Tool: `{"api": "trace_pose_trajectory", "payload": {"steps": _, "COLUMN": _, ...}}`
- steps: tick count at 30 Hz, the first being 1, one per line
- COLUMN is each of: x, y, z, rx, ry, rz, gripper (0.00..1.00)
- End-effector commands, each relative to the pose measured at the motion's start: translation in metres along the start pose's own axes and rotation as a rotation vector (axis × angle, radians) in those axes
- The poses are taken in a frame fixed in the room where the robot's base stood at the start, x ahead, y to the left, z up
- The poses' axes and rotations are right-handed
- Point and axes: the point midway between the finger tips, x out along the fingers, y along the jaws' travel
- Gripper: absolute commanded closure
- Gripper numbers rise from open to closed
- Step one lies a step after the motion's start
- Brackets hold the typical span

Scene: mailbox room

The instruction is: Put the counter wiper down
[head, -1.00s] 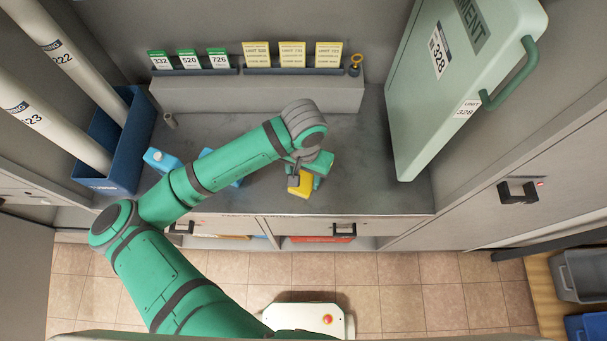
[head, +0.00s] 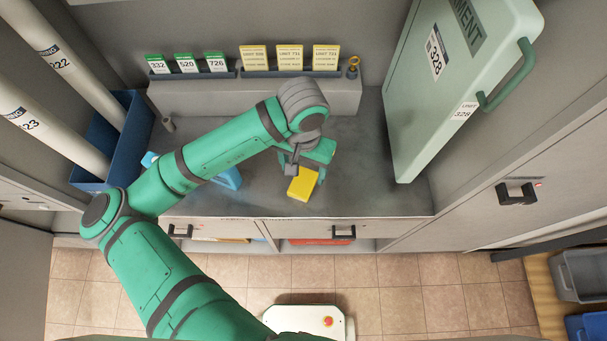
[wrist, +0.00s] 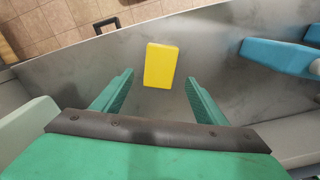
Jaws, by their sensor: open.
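The counter wiper appears to be the yellow block (head: 302,184), which lies flat on the grey counter (head: 375,195) near its front edge. In the wrist view, the yellow block (wrist: 160,66) shows whole, beyond the fingertips. My gripper (head: 307,167) is just behind and above the block in the head view. In the wrist view, my gripper (wrist: 160,80) has its two green fingers spread wide, with nothing held between them. The block looks apart from both fingers. The gripper partly covers the block's far edge in the head view.
Blue objects (head: 228,178) sit left on the counter, partly behind my arm. A blue bin (head: 120,135) with white tubes stands far left. A card ledge (head: 255,97) runs along the back. An open pale green door (head: 420,110) bounds the right. Counter between block and door is clear.

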Motion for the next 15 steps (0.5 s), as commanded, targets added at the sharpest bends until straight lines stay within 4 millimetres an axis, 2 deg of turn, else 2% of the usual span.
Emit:
{"api": "trace_pose_trajectory", "payload": {"steps": 1, "x": -0.011, "y": -0.001, "z": -0.001, "rx": 0.001, "ry": 0.003, "rz": -0.004, "gripper": 0.33}}
{"api": "trace_pose_trajectory", "payload": {"steps": 6, "x": -0.038, "y": 0.0, "z": -0.001, "rx": 0.002, "ry": 0.002, "rz": -0.002, "gripper": 0.33}}
{"api": "trace_pose_trajectory", "payload": {"steps": 10, "x": -0.051, "y": -0.001, "z": 0.0, "rx": -0.001, "ry": 0.001, "rz": -0.002, "gripper": 0.33}}
{"api": "trace_pose_trajectory", "payload": {"steps": 15, "x": -0.058, "y": -0.002, "z": 0.001, "rx": -0.003, "ry": 0.0, "rz": -0.001, "gripper": 0.33}}
